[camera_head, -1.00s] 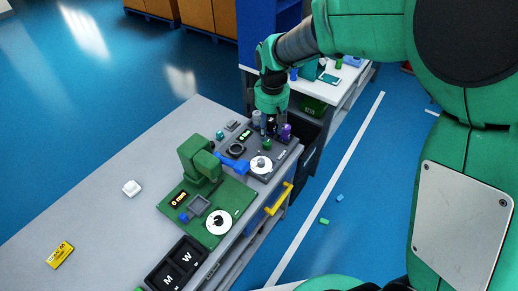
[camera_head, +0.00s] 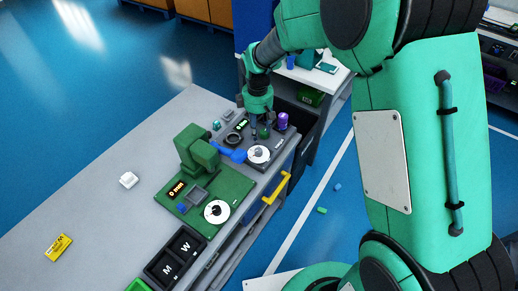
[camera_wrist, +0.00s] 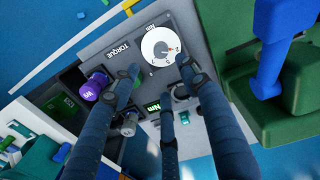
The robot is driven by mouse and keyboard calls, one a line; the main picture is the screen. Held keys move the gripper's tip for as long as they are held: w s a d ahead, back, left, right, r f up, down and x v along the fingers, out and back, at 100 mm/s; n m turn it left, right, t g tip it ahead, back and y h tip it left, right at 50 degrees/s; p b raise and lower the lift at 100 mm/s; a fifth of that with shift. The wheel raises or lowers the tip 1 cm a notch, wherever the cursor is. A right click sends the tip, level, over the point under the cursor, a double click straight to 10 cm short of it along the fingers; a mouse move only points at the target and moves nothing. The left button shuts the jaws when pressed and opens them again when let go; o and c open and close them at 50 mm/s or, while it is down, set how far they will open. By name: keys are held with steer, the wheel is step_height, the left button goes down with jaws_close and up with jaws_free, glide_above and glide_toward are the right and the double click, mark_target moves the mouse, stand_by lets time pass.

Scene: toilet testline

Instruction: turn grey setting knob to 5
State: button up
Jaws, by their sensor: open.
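The grey test station (camera_head: 230,152) stands at the far end of the bench, with a white dial (camera_head: 258,154) on it. In the wrist view the white dial (camera_wrist: 160,47), marked with numbers and a red pointer, sits beside the word TORQUE. A small grey knob-like piece (camera_wrist: 128,122) shows past the fingers, beside a purple knob (camera_wrist: 92,88); I cannot tell surely whether it is the setting knob. My gripper (camera_head: 258,130) points down over the station. Its three dark fingers (camera_wrist: 161,82) are spread open near the dial and hide part of the panel.
A green station (camera_head: 225,190) with its own dial stands nearer on the bench (camera_head: 95,190). A blue lever (camera_wrist: 270,55) is at the right of the wrist view. A yellow handle (camera_head: 276,188) sticks out at the bench side. The left part of the bench is mostly clear.

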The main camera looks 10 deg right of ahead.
mark_target(259, 151)
steer(key=f+b, duration=0.1)
steer(key=f, duration=0.3)
steer(key=f+b, duration=0.1)
steer(key=f, duration=0.4)
steer(key=f+b, duration=0.1)
steer(key=f, duration=0.3)
steer(key=shift+w+d+f, duration=0.1)
steer(key=shift+w+f, duration=0.1)
steer(key=shift+w, duration=0.05)
steer(key=c, duration=1.1)
